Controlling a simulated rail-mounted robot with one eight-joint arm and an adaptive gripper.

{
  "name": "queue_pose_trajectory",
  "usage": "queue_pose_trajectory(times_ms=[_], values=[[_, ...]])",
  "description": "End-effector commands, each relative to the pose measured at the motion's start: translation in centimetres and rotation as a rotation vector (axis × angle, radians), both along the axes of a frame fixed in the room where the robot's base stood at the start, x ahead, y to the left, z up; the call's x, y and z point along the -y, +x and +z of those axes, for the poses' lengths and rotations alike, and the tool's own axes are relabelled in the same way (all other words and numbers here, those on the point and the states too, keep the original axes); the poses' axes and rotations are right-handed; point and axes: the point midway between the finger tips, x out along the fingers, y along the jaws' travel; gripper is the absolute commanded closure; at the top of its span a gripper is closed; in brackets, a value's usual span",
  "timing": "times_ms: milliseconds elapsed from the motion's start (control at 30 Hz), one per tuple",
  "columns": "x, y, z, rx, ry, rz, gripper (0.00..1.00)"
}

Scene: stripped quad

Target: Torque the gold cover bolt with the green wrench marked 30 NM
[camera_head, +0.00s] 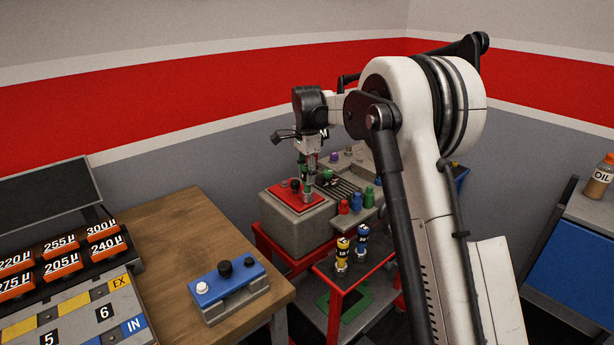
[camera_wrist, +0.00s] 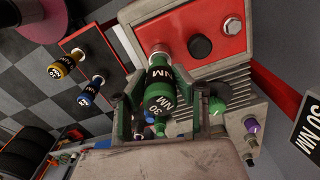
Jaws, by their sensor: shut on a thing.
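My gripper (camera_head: 308,172) is shut on the green wrench (camera_head: 309,190), which is upright over the right part of the red cover (camera_head: 277,194) on a grey block. In the wrist view the green wrench (camera_wrist: 160,92) shows its "30 NM" label between my fingers. Its tip meets or hangs just over the red cover (camera_wrist: 178,20); I cannot tell if it touches.
A yellow wrench (camera_head: 342,252) and a blue wrench (camera_head: 362,242) stand on a red-edged cart at front right. Red, blue and green capped pieces stand right of the block. A wooden bench (camera_head: 170,235) with a blue-topped button box (camera_head: 228,288) is at left.

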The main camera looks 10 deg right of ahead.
Motion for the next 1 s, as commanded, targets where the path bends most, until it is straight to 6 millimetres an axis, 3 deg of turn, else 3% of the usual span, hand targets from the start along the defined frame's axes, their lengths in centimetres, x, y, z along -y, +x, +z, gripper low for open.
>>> queue_pose_trajectory(times_ms=[1000], values=[[0.0,0.0,3.5,0.000,0.000,0.000,1.00]])
